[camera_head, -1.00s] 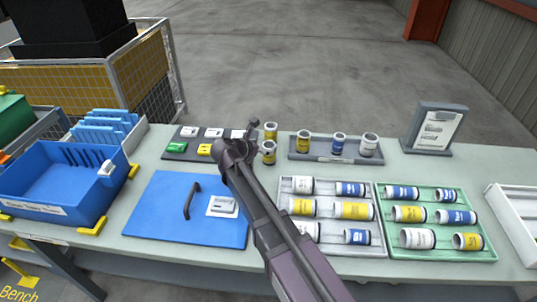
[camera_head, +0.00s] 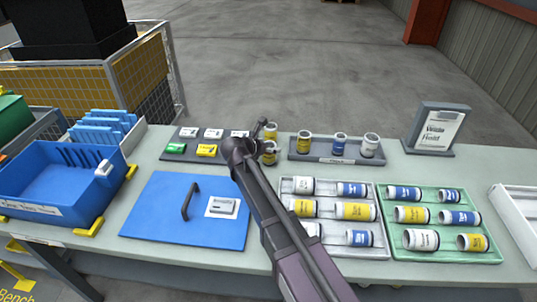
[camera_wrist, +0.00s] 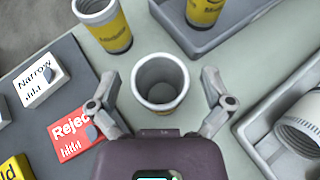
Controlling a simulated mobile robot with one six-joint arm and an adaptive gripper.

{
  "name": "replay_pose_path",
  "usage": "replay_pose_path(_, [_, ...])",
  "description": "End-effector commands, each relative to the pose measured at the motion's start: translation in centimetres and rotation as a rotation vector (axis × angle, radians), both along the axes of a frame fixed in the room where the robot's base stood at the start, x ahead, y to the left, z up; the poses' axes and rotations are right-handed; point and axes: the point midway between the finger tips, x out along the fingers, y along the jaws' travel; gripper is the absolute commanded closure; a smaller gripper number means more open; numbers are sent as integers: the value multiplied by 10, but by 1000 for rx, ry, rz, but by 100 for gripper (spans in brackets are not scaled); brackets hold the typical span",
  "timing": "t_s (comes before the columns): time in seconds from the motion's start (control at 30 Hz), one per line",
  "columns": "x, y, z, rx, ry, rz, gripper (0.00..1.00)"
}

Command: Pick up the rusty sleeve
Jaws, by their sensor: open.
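A standing sleeve (camera_wrist: 160,82) with a pale metal rim and a yellow band sits between my open gripper's fingers (camera_wrist: 162,100) in the wrist view, with clear space on both sides. In the head view this sleeve (camera_head: 269,155) stands beside my arm's end, partly hidden by it. A second standing yellow-banded sleeve (camera_head: 270,132) is just behind it, and also shows at the upper left in the wrist view (camera_wrist: 108,28). I cannot make out rust on either. My gripper (camera_head: 262,135) is mostly hidden behind my wrist in the head view.
A grey tray (camera_head: 294,154) with standing sleeves is right of the gripper. A white tray (camera_head: 329,203) and a green tray (camera_head: 440,255) hold lying sleeves. A label board (camera_head: 189,133), blue lid (camera_head: 160,220) and blue bin (camera_head: 50,210) are left.

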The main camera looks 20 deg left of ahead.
Motion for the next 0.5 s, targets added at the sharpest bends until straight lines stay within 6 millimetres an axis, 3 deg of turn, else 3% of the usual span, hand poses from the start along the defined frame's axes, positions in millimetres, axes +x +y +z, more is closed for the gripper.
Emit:
replay_pose_path(0.03, [0, 0, 0, 0, 0, 0, 3])
replay_pose_path(0.33, [0, 0, 0, 0, 0, 0, 92])
replay_pose_path(0.5, [0, 0, 0, 0, 0, 0, 93])
